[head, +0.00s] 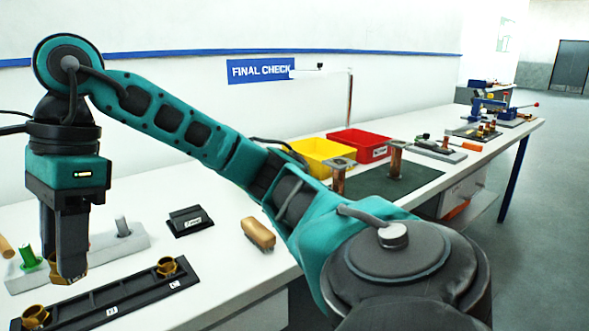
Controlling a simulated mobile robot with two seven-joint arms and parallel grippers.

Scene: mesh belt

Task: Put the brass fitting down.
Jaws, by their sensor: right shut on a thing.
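My right gripper (68,272) is at the left of the head view, pointing down, with its fingers shut on a brass fitting (54,273). The fingers hide most of the fitting. It is over the near left of the bench, by the back edge of a long black rack (105,297). I cannot tell whether the fitting touches anything below it. Another brass fitting (168,266) sits at the rack's right end, and one more (35,314) at its left end. My left gripper is not in view.
A pale fixture (125,244) with a green peg (29,256) lies behind the rack. A black labelled block (190,220) and a wooden brush (258,233) stand to the right. Yellow (322,158) and red (358,144) bins are farther back. My right arm crosses above the bench.

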